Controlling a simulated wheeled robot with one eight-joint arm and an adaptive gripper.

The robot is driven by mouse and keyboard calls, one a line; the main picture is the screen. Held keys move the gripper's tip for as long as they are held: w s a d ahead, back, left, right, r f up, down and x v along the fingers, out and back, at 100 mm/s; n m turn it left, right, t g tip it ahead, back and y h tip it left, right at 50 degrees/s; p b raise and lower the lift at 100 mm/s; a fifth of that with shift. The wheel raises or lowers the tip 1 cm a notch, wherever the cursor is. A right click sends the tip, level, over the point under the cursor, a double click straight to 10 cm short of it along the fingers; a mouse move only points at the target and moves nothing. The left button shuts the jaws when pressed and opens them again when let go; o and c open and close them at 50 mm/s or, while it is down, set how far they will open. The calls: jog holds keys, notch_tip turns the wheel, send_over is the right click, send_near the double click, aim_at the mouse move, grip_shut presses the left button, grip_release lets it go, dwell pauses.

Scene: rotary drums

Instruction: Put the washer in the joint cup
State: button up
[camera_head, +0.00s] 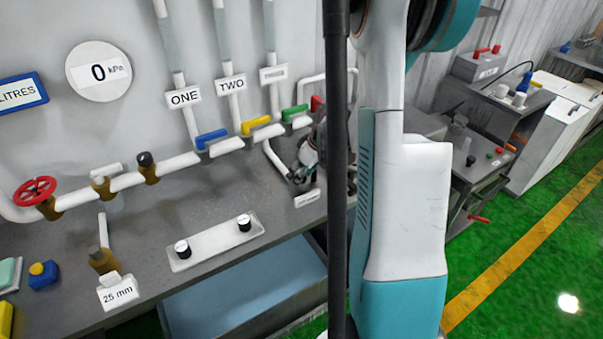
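My gripper (300,173) shows as a dark, jointed shape at the back right of the bench, partly hidden by the black column and my white and teal arm. It is low over the bench, close to the lower end of a bent white pipe (275,158) and behind a small white label (307,198). I cannot tell whether its fingers are open or shut, or whether they hold anything. I cannot make out the washer. The joint cup is not clearly visible either; the area around the fingers is small and crowded.
The grey bench (150,235) carries a white two-knob panel (216,242) and a brass fitting (103,260) by a "25 mm" label (118,291). Valved white pipes (125,180) line the wall. A blue tray (245,290) lies below. Green floor (540,250) is open at right.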

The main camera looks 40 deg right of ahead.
jog(key=p+v, duration=0.3)
jog(key=v, duration=0.9)
jog(key=shift+r, duration=0.45)
